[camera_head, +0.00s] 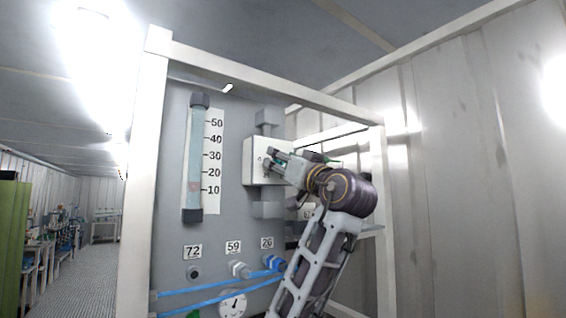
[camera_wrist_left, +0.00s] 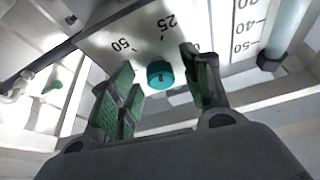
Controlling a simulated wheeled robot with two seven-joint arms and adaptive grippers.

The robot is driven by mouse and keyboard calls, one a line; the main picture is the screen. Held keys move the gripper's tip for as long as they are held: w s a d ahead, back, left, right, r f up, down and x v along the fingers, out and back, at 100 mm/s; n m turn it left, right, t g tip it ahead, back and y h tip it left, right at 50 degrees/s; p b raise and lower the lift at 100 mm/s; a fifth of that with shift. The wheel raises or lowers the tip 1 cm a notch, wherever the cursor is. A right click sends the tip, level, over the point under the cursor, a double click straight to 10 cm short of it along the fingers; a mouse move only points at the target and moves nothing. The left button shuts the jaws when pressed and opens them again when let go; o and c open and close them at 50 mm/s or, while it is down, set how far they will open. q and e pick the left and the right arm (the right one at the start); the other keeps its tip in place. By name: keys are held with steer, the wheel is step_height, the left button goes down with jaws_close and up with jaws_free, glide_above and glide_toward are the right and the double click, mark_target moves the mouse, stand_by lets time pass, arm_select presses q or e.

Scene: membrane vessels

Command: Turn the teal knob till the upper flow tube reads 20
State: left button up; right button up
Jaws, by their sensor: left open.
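The teal knob (camera_wrist_left: 160,74) sits on a white dial plate (camera_wrist_left: 110,42) marked 50, 25 and a partly hidden 0. In the left wrist view my open left gripper has one green-padded finger on each side of the knob, with visible gaps. In the head view this gripper (camera_head: 272,161) is at the front of the white box (camera_head: 254,150) and hides most of the knob. The upright flow tube (camera_head: 195,150) stands left of the box. Its pinkish float (camera_head: 194,187) is level with about 10 on the scale (camera_head: 213,160). My right gripper is out of view.
Below are plates reading 72 (camera_head: 192,251), 59 (camera_head: 233,246) and 26 (camera_head: 267,243), blue hoses (camera_head: 215,288) and a round gauge (camera_head: 233,304). A white frame post (camera_head: 146,180) stands at left. A green handle (camera_wrist_left: 52,87) shows in the wrist view.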

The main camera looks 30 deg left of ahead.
arm_select(q)
steer(key=shift+d, duration=0.1)
steer(key=v, duration=1.2)
stand_by(0.5)
